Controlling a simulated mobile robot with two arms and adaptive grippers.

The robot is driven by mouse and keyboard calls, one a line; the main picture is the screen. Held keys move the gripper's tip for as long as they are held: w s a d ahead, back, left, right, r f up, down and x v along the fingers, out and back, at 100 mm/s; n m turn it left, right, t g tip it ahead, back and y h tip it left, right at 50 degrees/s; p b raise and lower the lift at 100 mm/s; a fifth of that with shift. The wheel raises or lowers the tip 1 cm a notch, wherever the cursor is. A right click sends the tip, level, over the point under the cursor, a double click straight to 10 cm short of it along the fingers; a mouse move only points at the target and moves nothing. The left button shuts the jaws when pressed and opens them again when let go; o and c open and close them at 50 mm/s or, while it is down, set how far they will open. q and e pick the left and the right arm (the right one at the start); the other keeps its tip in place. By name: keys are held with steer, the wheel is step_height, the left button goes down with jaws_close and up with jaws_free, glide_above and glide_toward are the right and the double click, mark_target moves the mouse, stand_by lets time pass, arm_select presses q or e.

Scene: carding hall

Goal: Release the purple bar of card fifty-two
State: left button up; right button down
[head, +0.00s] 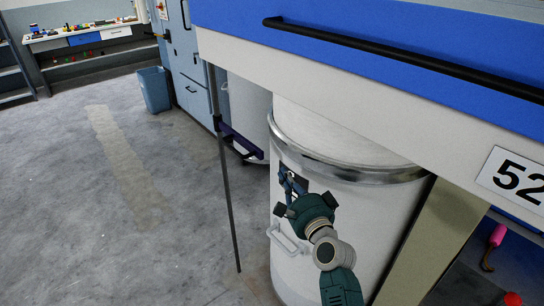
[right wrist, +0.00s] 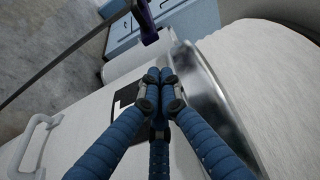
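The purple bar (head: 240,143) juts out near a thin dark upright rod (head: 225,170), left of the white can. Its end also shows at the top of the right wrist view (right wrist: 147,24). The card with the "52" plate (head: 515,180) has a blue and white cover across the upper right. My right gripper (head: 287,178) is in front of the can, below and to the right of the bar and apart from it. In the right wrist view its blue fingers (right wrist: 159,78) are together at the tips with nothing visible between them. My left gripper is not in view.
A large white can (head: 340,215) with a metal rim and side handle stands close by my right gripper. A black handle bar (head: 400,58) runs along the cover. A blue bin (head: 155,90) stands behind. The floor at left is clear.

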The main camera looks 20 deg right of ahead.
steer(key=w+p, duration=0.1)
steer(key=w, duration=0.9)
steer(key=shift+a, duration=0.15)
